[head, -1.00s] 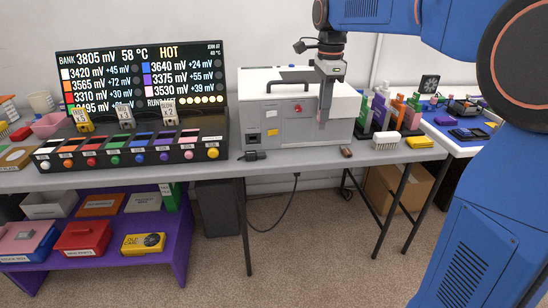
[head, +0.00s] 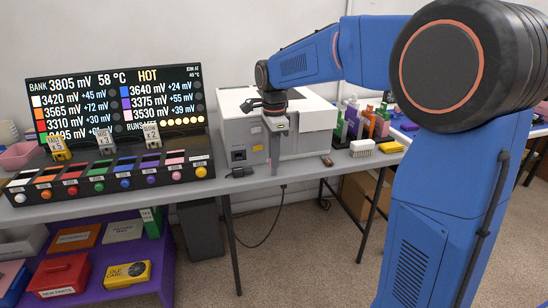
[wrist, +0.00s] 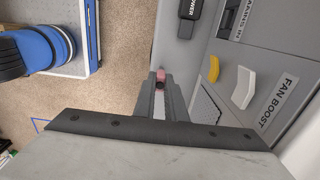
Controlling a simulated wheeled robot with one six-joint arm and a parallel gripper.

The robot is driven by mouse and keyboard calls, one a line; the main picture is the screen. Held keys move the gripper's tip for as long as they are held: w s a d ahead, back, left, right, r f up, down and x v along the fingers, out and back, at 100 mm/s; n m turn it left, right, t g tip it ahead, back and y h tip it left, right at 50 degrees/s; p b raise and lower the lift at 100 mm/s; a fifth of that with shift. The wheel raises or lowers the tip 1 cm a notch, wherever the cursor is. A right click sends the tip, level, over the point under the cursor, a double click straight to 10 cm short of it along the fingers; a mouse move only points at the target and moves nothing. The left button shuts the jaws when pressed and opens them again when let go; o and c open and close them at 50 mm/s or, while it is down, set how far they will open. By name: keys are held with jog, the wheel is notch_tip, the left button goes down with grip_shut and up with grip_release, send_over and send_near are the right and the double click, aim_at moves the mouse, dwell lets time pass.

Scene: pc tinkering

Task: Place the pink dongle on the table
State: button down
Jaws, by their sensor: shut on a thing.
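My gripper (wrist: 160,90) is shut on a small pink piece, the pink dongle (wrist: 160,74), which shows at the fingertips in the wrist view with a dark round part beside it. In the head view my gripper (head: 275,170) points down in front of the white box, near the front edge of the grey table (head: 305,168). The dongle cannot be made out there. In the wrist view the table surface (wrist: 176,50) lies just right of the fingertips, with carpet to the left. I cannot tell whether the dongle touches the table.
The white box (head: 307,115) stands behind my gripper. A black power plug (head: 240,172) lies to the left and a small reddish-brown item (head: 327,160) to the right. The control panel (head: 110,178) fills the table's left. A white brush-like item (head: 362,147) lies farther right.

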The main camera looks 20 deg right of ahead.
jog(key=shift+f, duration=0.15)
jog(key=c, duration=1.8)
grip_release()
notch_tip(320, 180, up, 12)
jog(key=s+d+f+n+t, duration=0.1)
jog(key=s+d+n, duration=0.15)
jog(key=s, duration=0.25)
jog(key=s+d+f+n, duration=0.1)
jog(key=s+n, duration=0.2)
jog(key=s, duration=0.3)
jog(key=s+d+f+n+t, duration=0.1)
jog(key=s+f+n, duration=0.15)
jog(key=s, duration=0.25)
jog(key=shift+s+d+f+n+t, duration=0.5)
jog(key=shift+s+f+n, duration=1.35)
jog(key=shift+s, duration=1)
jog(key=shift+s+d+f+n+t, duration=0.55)
jog(key=shift+s+f+n, duration=0.95)
jog(key=shift+s+f, duration=1)
jog(key=shift+s+d+f+n+t, duration=0.5)
jog(key=shift+s+f+n, duration=1.2)
jog(key=shift+s, duration=1.45)
jog(key=shift+d, duration=0.1)
